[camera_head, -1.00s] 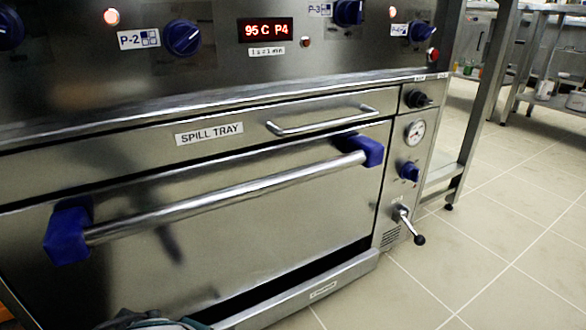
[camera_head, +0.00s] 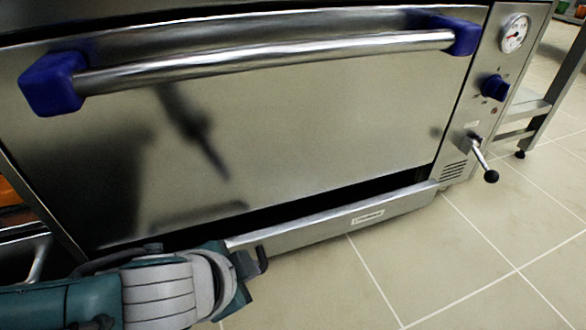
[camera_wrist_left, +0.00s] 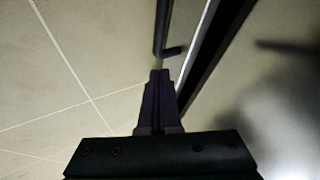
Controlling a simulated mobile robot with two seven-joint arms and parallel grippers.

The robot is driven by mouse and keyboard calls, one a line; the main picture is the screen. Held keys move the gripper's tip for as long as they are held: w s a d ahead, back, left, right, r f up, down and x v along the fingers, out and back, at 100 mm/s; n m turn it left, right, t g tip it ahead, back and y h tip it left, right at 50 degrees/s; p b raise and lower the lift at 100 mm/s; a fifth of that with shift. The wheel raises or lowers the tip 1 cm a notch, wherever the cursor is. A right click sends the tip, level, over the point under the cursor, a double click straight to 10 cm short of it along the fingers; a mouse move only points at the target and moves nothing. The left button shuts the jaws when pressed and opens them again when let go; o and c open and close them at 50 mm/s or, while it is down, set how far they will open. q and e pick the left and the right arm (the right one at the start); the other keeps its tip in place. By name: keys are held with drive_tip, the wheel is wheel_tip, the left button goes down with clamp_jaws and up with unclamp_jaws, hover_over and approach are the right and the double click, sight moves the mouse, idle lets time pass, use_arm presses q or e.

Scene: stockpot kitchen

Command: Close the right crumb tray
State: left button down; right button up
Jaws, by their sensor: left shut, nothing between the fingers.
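The crumb tray (camera_head: 310,226) is a low steel drawer front with a small label, under the big oven door. A dark gap (camera_head: 350,195) between it and the door shows that it stands out from the oven. A black bar with a bent end, apparently its handle (camera_head: 263,259), also shows in the left wrist view (camera_wrist_left: 161,28). My left gripper (camera_wrist_left: 160,74) is shut and empty, with its tips close to the bent end; contact cannot be told. My left arm hides the tray's left part in the head view. My right gripper is not in view.
The oven door (camera_head: 290,130) above is closed, with a thick bar handle (camera_head: 270,62) on blue mounts. A black-knobbed lever (camera_head: 480,158) sticks out at the right. Tiled floor (camera_head: 470,270) in front and to the right is clear.

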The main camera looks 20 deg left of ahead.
sight(260, 247)
use_arm(q)
drive_tip(key=b+x, duration=0.2)
drive_tip(key=x, duration=0.2)
drive_tip(key=shift+d+f+b, duration=0.1)
drive_tip(key=shift+f+b, duration=0.05)
drive_tip(key=shift+b, duration=0.25)
drive_tip(key=shift+w+a+b, duration=0.95)
drive_tip(key=shift+w+b, duration=0.15)
drive_tip(key=shift+w, duration=0.15)
drive_tip(key=shift+w+a, duration=0.25)
drive_tip(key=shift+w, duration=0.05)
drive_tip(key=shift+w+a, duration=0.15)
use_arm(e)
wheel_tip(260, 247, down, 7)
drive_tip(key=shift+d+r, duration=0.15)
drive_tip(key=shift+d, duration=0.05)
